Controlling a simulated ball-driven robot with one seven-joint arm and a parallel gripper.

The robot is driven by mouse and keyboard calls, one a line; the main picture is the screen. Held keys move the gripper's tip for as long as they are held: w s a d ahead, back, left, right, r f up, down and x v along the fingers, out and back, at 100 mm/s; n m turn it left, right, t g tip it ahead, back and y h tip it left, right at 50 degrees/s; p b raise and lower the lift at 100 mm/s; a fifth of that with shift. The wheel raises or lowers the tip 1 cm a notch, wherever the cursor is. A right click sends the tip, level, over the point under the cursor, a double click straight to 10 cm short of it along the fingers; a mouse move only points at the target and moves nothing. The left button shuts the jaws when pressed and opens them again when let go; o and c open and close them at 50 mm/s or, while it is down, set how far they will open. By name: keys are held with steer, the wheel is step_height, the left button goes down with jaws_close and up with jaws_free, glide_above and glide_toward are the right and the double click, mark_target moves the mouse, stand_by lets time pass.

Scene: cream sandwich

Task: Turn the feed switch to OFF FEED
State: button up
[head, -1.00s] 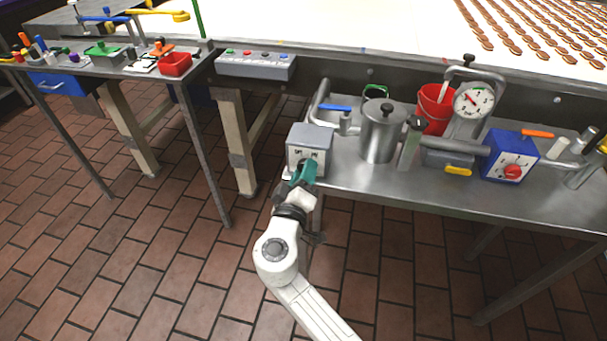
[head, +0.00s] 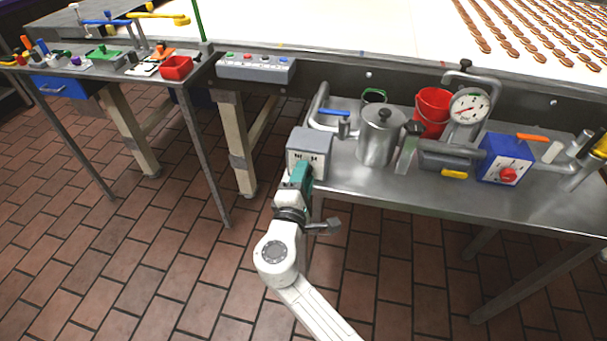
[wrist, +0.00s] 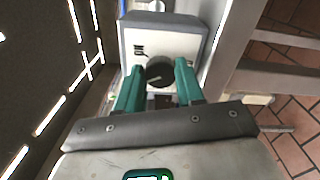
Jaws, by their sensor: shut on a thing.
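The feed switch is a grey box (head: 308,140) with dark lettering on its front, at the left end of the steel bench. In the wrist view the box (wrist: 165,42) shows a round black knob (wrist: 160,71) with a pale mark, and a label on each side of it. The labels are too small to read surely. My gripper (head: 301,172) reaches the front of the box, and its teal fingers hide the knob in the head view. In the wrist view my gripper (wrist: 159,82) has one finger on each side of the knob, shut on it.
A steel pot (head: 378,145), a red bucket (head: 431,110), a dial gauge (head: 468,107) and a blue box with a red knob (head: 506,158) stand to the right on the bench (head: 440,193). The tiled floor (head: 150,255) is free at the left.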

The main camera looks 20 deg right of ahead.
steer(key=shift+n, duration=0.6)
steer(key=shift+a+f+n, duration=0.1)
steer(key=shift+n, duration=0.2)
steer(key=o, duration=1)
steer(key=shift+o, duration=0.2)
steer(key=v, duration=1)
steer(key=shift+s+a, duration=0.2)
steer(key=shift+s, duration=0.15)
